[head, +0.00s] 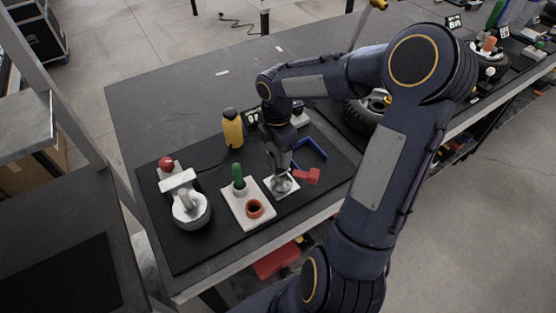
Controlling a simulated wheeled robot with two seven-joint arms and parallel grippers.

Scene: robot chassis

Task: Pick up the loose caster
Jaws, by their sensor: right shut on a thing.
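My right gripper (280,167) reaches down from above at the front right of the black mat (213,237). It is shut on a small silvery round piece, which looks like the loose caster (283,185). The caster is at a white square plate (292,190); I cannot tell whether it is lifted clear of it. The gripper hides the caster's upper part. My left gripper is not in view.
A white block (239,211) with a green-handled piece (238,177) and an orange ring (254,208) is just left. A red piece (308,177) and blue bracket (314,147) are close right. A yellow bottle (232,128) stands behind. A grey-white round unit (187,207) sits left.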

